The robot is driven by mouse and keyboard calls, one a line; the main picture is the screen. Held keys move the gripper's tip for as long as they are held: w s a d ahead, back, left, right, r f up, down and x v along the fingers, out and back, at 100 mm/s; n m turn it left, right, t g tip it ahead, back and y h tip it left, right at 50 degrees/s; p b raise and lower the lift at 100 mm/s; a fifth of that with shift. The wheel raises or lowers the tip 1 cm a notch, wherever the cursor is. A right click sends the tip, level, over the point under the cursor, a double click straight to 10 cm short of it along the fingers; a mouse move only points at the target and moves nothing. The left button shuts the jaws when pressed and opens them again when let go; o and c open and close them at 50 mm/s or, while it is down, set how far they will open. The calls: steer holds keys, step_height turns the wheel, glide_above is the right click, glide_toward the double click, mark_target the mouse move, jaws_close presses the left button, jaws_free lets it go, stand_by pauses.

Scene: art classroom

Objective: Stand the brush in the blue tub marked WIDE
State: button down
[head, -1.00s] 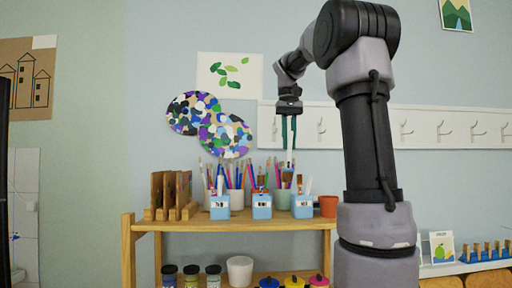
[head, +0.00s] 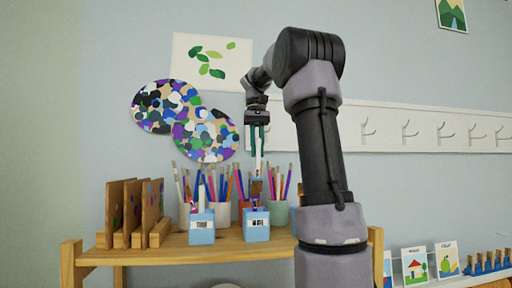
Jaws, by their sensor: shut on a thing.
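My gripper (head: 257,145) is shut on a slim brush with a pale upper part (head: 258,164), hanging roughly upright. Its lower end appears just above the middle blue tub (head: 256,232), in front of other brushes; whether it is inside the rim I cannot tell. Another blue tub (head: 201,232) stands to the left with a pale upright item in it. A sliver of a further blue tub (head: 294,222) shows at the right, mostly hidden behind my arm.
The tubs stand on a wooden shelf top (head: 180,250). Pots of several brushes and pencils (head: 235,187) stand close behind them. A wooden rack with upright boards (head: 133,213) is at the left. A white hook rail (head: 430,130) runs along the wall.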

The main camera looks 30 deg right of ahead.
mark_target(257, 178)
steer(key=shift+w+d+f, duration=0.1)
steer(key=shift+w+f, duration=0.15)
steer(key=shift+f, duration=0.5)
steer(key=shift+w+d+f, duration=0.1)
steer(key=shift+w+f, duration=0.2)
steer(key=shift+f, duration=0.5)
steer(key=shift+w+d+f, duration=0.1)
steer(key=shift+w+f, duration=0.15)
steer(key=shift+f, duration=0.5)
steer(key=shift+s+a+f, duration=0.1)
steer(key=shift+s+f, duration=0.2)
steer(key=shift+f, duration=1)
steer(key=shift+s+a+f, duration=0.1)
steer(key=shift+s+f, duration=0.2)
steer(key=shift+f, duration=0.95)
steer(key=shift+s+a+f, duration=0.1)
steer(key=shift+s+f, duration=0.2)
steer(key=shift+f, duration=1)
steer(key=c, duration=0.8)
jaws_free()
steer(key=shift+o, duration=0.2)
steer(key=r, duration=0.3)
steer(key=w+r, duration=0.1)
steer(key=r, duration=0.6)
steer(key=shift+w+d+r, duration=0.2)
steer(key=shift+w+r, duration=0.05)
steer(key=shift+r, duration=0.1)
